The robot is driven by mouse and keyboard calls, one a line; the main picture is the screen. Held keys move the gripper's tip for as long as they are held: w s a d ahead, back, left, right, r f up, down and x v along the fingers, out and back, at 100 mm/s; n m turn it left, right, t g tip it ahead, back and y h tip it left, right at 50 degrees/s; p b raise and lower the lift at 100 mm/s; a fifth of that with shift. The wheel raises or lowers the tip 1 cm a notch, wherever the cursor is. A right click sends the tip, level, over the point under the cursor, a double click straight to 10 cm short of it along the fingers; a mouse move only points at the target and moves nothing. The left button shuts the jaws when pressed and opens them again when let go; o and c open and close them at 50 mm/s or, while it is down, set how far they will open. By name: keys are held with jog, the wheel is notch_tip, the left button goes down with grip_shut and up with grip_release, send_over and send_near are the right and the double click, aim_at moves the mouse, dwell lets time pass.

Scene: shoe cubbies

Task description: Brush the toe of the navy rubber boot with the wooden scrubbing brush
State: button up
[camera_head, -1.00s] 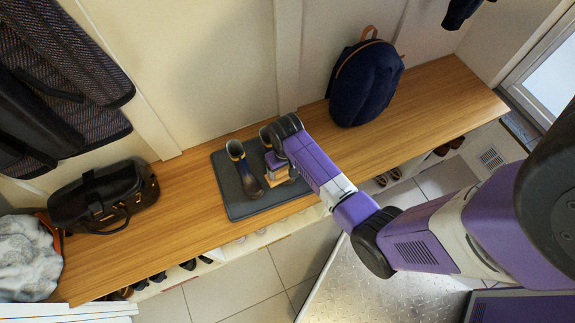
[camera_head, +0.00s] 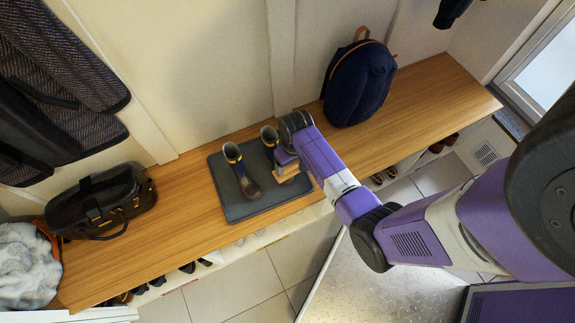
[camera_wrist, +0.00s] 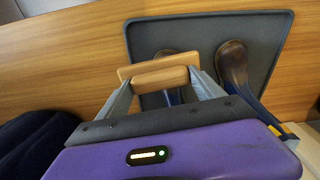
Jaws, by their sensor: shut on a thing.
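My gripper (camera_head: 289,166) is shut on the wooden scrubbing brush (camera_head: 287,175), above the mat's right part. In the wrist view the brush (camera_wrist: 158,78) lies crosswise between my two fingers. A navy rubber boot (camera_head: 241,172) with a yellow band and brownish toe stands left of my gripper; it is at right in the wrist view (camera_wrist: 233,65). The other boot (camera_head: 268,135) is mostly hidden behind my gripper; in the wrist view its toe (camera_wrist: 165,54) shows just past the brush. I cannot tell whether the brush touches it.
The boots stand on a dark grey mat (camera_head: 224,197) on a wooden bench (camera_head: 185,225). A black bag (camera_head: 100,200) is at left and a navy backpack (camera_head: 358,85) at right. Shoes sit in the cubbies below. Bare bench lies on both sides of the mat.

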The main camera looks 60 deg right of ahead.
jog(key=shift+w+a+p, duration=0.35)
jog(key=shift+a, duration=0.5)
jog(key=shift+w+a, duration=0.35)
jog(key=shift+a, duration=0.3)
jog(key=shift+w+a, duration=0.35)
jog(key=shift+a, duration=0.25)
jog(key=shift+s+d+f+p, duration=0.15)
jog(key=shift+s+d, duration=0.25)
jog(key=shift+d, duration=0.3)
jog(key=shift+s+d+p, duration=0.15)
jog(key=shift+s+d, duration=0.25)
jog(key=shift+d, duration=0.35)
jog(key=shift+s+d+f+p, duration=0.15)
jog(key=shift+s+d, duration=0.25)
jog(key=shift+d, duration=0.3)
jog(key=shift+w+a+r+p, duration=0.15)
jog(key=shift+w+a, duration=0.25)
jog(key=shift+a, duration=0.3)
jog(key=shift+w+a+f+p, duration=0.1)
jog(key=shift+w+a, duration=0.35)
jog(key=shift+a, duration=0.3)
jog(key=shift+w+a+r+p, duration=0.15)
jog(key=shift+w+a, duration=0.25)
jog(key=shift+a, duration=0.3)
jog(key=shift+s+d, duration=0.3)
jog(key=shift+d, duration=0.25)
jog(key=shift+s+d, duration=0.3)
jog(key=shift+d, duration=0.25)
